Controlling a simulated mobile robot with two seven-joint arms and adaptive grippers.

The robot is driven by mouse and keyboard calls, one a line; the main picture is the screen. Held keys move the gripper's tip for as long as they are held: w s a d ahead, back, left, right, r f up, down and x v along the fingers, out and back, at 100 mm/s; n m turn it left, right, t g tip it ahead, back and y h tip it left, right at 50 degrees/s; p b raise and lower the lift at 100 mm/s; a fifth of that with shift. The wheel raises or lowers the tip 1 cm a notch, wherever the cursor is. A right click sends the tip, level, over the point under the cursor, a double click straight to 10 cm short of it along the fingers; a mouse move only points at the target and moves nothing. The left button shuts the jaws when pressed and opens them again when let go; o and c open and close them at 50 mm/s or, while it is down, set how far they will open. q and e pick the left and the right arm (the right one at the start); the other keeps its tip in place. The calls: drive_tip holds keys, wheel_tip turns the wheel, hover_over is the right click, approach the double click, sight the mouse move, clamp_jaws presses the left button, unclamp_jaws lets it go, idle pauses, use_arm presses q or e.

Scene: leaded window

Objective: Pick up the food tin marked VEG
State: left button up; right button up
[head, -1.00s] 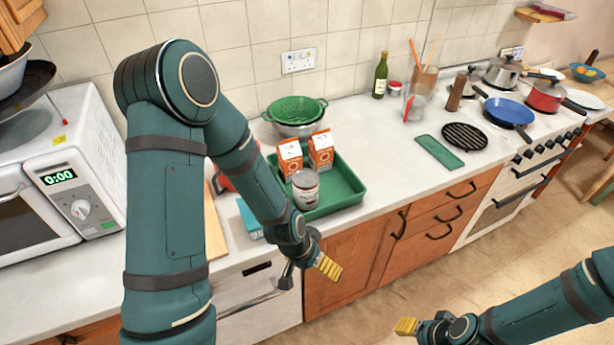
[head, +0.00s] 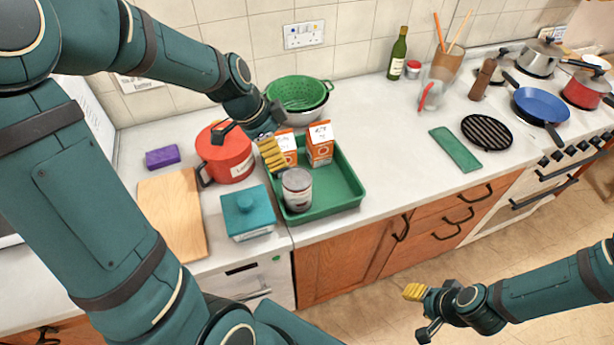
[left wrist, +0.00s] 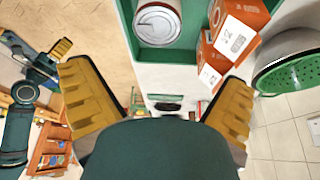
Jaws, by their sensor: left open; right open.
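A food tin (head: 297,190) stands upright in the front left of a green tray (head: 345,187) on the worktop. Its label is too small to read in the head view. Its metal lid shows in the left wrist view (left wrist: 157,24). My left gripper (head: 272,152) is open and empty, above the tray's back left corner, near the orange and white cartons and behind the tin. Its two yellow fingers spread wide in the left wrist view. My right gripper (head: 420,312) hangs over the floor in front of the drawers, well away from the tin.
Two orange cartons (head: 320,144) stand in the tray behind the tin. A green colander (head: 296,90) is behind them. A red canister (head: 226,155), a teal box (head: 247,212) and a wooden board (head: 172,212) lie left.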

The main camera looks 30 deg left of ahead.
sight(297, 178)
use_arm(q)
drive_tip(key=x, duration=0.8)
drive_tip(key=shift+d+f+b, duration=0.1)
drive_tip(key=shift+f+b, duration=0.1)
drive_tip(key=shift+b, duration=0.2)
drive_tip(key=shift+s+x, duration=0.15)
drive_tip(key=shift+x, duration=1.2)
drive_tip(key=shift+s+x, duration=0.15)
drive_tip(key=shift+x, duration=1.15)
drive_tip(key=shift+f, duration=0.1)
drive_tip(key=c, duration=1.2)
drive_tip(key=shift+o, duration=0.2)
